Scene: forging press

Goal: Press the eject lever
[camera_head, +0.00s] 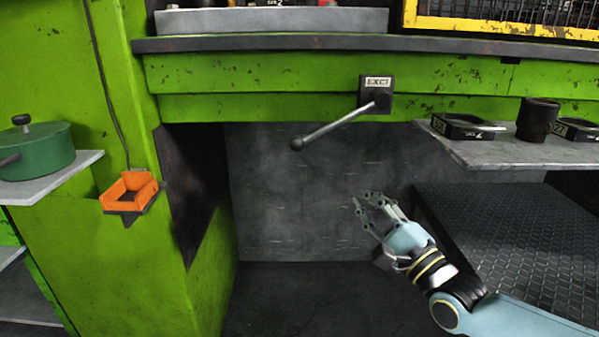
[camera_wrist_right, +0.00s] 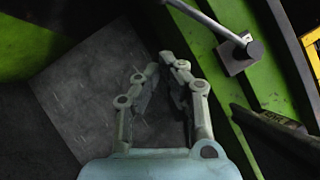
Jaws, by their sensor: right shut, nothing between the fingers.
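The eject lever (camera_head: 335,126) is a grey metal rod with a dark ball knob at its lower left end. It slopes down to the left from a dark labelled mount (camera_head: 377,84) on the green press front. My right gripper (camera_head: 362,199) is below and to the right of the knob, apart from the lever, shut and empty. In the right wrist view, the gripper's fingers (camera_wrist_right: 160,68) are in the middle and the lever rod (camera_wrist_right: 212,22) is at the top right; its knob is out of that view. My left gripper is not in view.
A grey shelf (camera_head: 500,150) at the right holds dark dies and a black cup (camera_head: 537,119). A green pot (camera_head: 36,150) stands on a left shelf, near an orange bin (camera_head: 130,191).

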